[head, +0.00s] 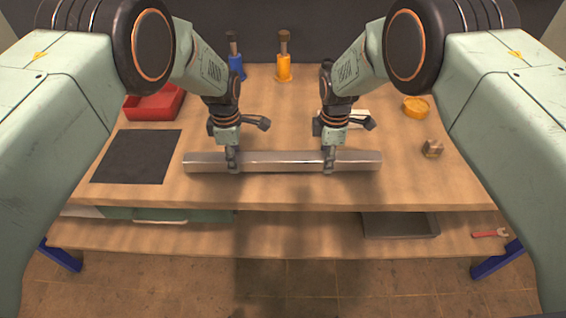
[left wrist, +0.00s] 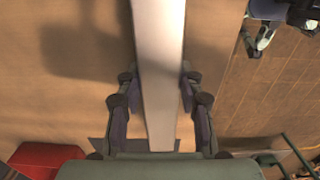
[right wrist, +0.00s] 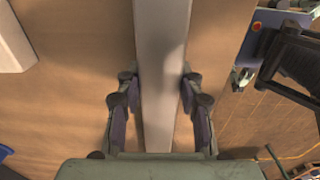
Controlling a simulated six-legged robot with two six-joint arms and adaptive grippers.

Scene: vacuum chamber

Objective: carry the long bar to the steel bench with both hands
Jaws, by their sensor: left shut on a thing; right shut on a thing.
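The long bar (head: 282,161) is a straight grey metal bar lying level, left to right, at the front part of a wooden-topped bench (head: 300,195). My left gripper (head: 232,162) is shut on the bar left of its middle. My right gripper (head: 329,163) is shut on it right of its middle. The bar runs between the fingers in the left wrist view (left wrist: 160,70) and in the right wrist view (right wrist: 162,70). Whether the bar touches the bench top or hangs just above it, I cannot tell. No bench with a steel top can be made out.
On the bench top are a red bin (head: 153,105), a black mat (head: 137,157), a blue bottle-like thing (head: 237,66), an orange one (head: 284,66), a yellow round thing (head: 416,107) and a small brown block (head: 432,148). A lower shelf holds a grey tray (head: 400,226) and a red tool (head: 490,233).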

